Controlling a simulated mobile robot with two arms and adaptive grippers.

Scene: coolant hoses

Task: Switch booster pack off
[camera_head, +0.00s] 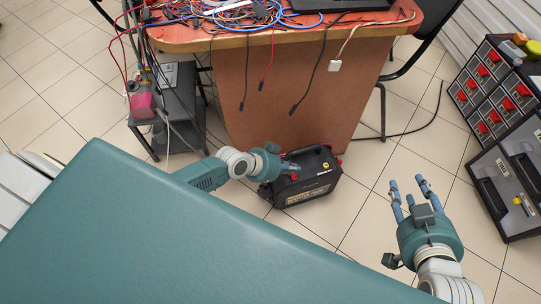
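The booster pack (307,187) is a black case with a carry handle on top and a printed label on its front. It stands upright on the tiled floor by the foot of the orange desk. A red part shows at its upper left. My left gripper (288,167) is at the pack's upper left side, its fingers close to the red part. I cannot tell whether they touch it, and the pack's switch cannot be made out. My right gripper (408,186) is open and empty, to the right of the pack, with its fingers apart.
The orange desk (265,95) stands behind the pack, with cables hanging over its edge. A small dark cart (178,105) is at the left. A drawer cabinet (490,90) and a black case (510,185) stand at the right. The floor between pack and cabinet is mostly clear.

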